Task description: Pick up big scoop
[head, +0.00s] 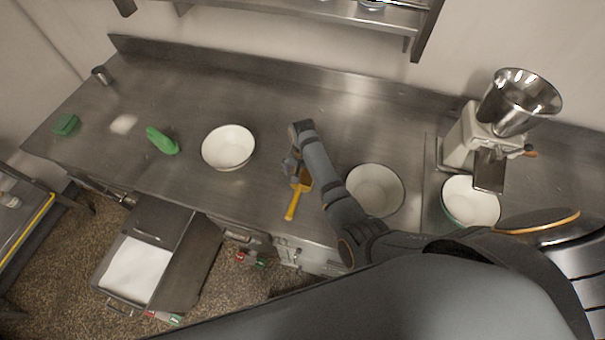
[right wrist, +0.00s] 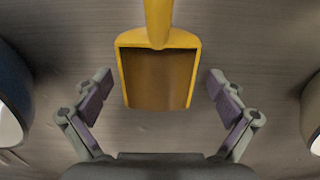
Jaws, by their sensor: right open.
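A yellow scoop (head: 294,201) lies on the steel counter near its front edge, its handle pointing to the front. In the right wrist view the scoop (right wrist: 158,40) is upper middle, its open pan between my fingers and its handle running up out of the picture. My right gripper (head: 292,170) is above the pan end of the scoop; in the right wrist view the gripper (right wrist: 158,88) is open, one finger on each side of the pan, with gaps to both. A green scoop (head: 162,141) lies farther left on the counter. My left gripper is not in view.
A white bowl (head: 228,147) stands left of the yellow scoop, another bowl (head: 375,190) to the right behind my arm. A grinder (head: 470,140) with a bowl (head: 470,202) stands at the right.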

